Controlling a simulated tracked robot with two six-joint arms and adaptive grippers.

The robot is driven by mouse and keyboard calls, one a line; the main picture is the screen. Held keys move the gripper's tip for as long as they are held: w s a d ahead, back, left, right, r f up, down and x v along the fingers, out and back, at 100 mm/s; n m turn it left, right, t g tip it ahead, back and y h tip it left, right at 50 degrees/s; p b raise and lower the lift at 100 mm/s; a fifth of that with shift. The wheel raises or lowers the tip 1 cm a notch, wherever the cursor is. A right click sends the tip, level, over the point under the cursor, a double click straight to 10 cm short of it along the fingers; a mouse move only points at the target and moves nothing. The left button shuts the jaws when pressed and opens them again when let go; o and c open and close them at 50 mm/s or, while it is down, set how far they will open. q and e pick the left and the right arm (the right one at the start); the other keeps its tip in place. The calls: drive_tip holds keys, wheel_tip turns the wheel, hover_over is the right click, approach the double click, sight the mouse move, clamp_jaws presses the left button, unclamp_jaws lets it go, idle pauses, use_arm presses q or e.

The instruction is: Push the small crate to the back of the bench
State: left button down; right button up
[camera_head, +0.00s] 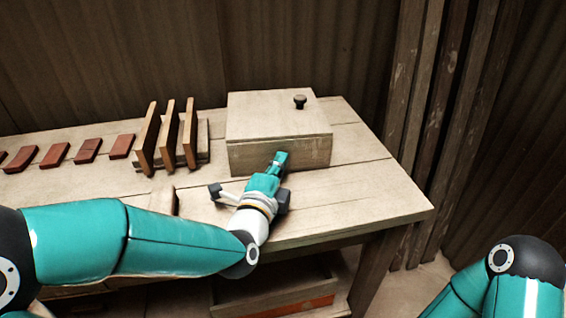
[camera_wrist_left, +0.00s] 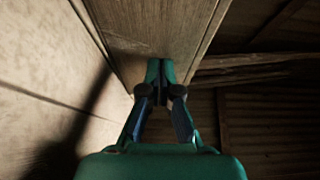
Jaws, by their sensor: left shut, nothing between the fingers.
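The small crate (camera_head: 270,115) is a pale wooden box with a lid and a dark knob on top. It stands on the wooden bench (camera_head: 370,190), toward the back right. My left gripper (camera_head: 281,157) is shut and empty, with its fingertips at the crate's front face. In the left wrist view the shut fingertips (camera_wrist_left: 160,65) point at the crate's wooden face (camera_wrist_left: 150,25); I cannot tell whether they touch it. My right gripper is out of view; only part of my right arm shows at the lower right.
A wooden rack with upright boards (camera_head: 170,135) stands left of the crate. Several red tiles (camera_head: 88,150) lie in a row further left. A corrugated wall (camera_head: 300,45) rises behind the bench, and wooden posts (camera_head: 415,90) stand at the right. The bench's front right is clear.

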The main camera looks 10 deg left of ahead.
sight(271, 155)
use_arm(q)
drive_tip(key=shift+w, duration=0.1)
drive_tip(key=w+a, duration=0.2)
drive_tip(key=w, duration=0.1)
drive_tip(key=shift+a+f+b, duration=0.1)
drive_tip(key=shift+b, duration=0.25)
